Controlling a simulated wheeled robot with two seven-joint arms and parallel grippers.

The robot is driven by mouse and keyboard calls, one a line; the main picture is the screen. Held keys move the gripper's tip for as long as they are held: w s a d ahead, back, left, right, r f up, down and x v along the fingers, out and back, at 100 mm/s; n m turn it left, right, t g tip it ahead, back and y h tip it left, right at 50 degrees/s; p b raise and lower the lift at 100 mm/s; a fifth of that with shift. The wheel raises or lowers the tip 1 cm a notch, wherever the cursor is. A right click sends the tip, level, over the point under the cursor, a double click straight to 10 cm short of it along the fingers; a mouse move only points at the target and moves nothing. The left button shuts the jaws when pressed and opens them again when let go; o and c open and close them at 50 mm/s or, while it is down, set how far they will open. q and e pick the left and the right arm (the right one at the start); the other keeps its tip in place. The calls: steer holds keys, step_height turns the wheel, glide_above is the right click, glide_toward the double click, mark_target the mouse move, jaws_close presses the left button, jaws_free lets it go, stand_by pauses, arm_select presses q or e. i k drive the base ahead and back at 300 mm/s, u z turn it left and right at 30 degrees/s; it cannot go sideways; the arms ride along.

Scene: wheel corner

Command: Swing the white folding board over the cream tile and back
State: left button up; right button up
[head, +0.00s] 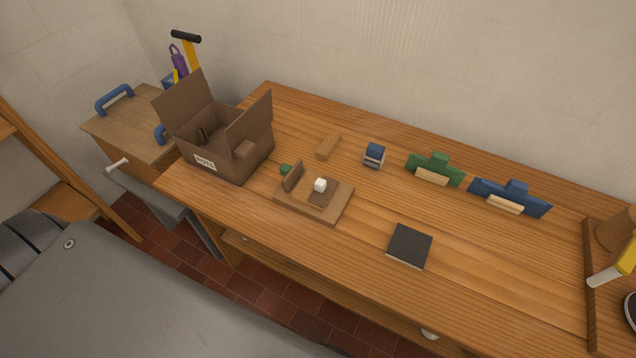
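A small wooden stand (330,213) lies on the table, left of its middle. It carries a short brown upright flap (293,177) on its left side and a flat brown plate (325,196). A small white block (320,185) sits on that plate. I cannot make out a white folding board or a cream tile for certain; the stand is the only hinged-looking piece on the table besides the box. Neither of my grippers is in view.
An open cardboard box (236,164) stands at the table's left end, beside a small green thing (285,169). Behind are a wooden block (328,146), a blue-topped block (374,155), a green holder (421,163) and a blue holder (484,192). A dark square (410,246) lies in front. The wooden table (480,275) is bare at front right.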

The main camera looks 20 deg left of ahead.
mark_target(324, 188)
steer(key=k, duration=1.25)
steer(key=z, duration=0.65)
steer(key=i, duration=1.35)
steer(key=u, duration=0.5)
